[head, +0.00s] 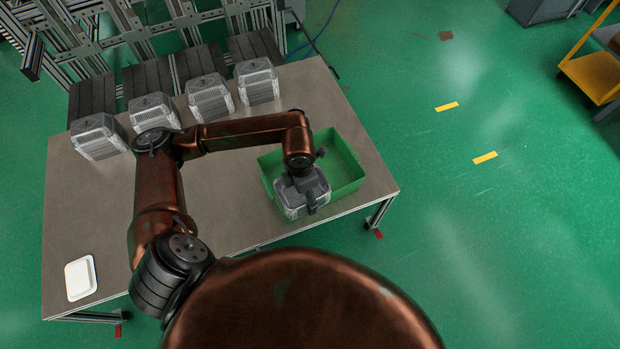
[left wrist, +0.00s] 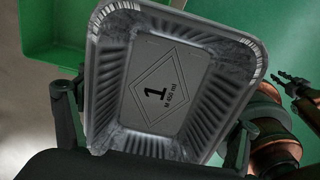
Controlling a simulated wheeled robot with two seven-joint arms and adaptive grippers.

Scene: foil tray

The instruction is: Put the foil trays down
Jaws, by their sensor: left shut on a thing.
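My left gripper (head: 309,184) is shut on a foil tray (head: 291,207), perhaps a stack, at the near left part of a green crate (head: 345,160). In the left wrist view the tray (left wrist: 160,85) sits tilted between the two fingers, its inside facing the camera with a printed "1". The crate (left wrist: 45,40) shows behind it at the upper left. I cannot tell whether the tray touches the crate. Several stacks of foil trays, including one at the right end (head: 257,82), stand in a row along the table's back. My right gripper (left wrist: 292,82) shows small at the right of the left wrist view; its jaw state is unclear.
The grey table (head: 235,225) is bare in its middle and front. A white, shallow dish-like object (head: 80,278) lies at its front left corner. Dark panels and a metal frame (head: 70,45) stand behind the table. A yellow cart (head: 595,75) is far right.

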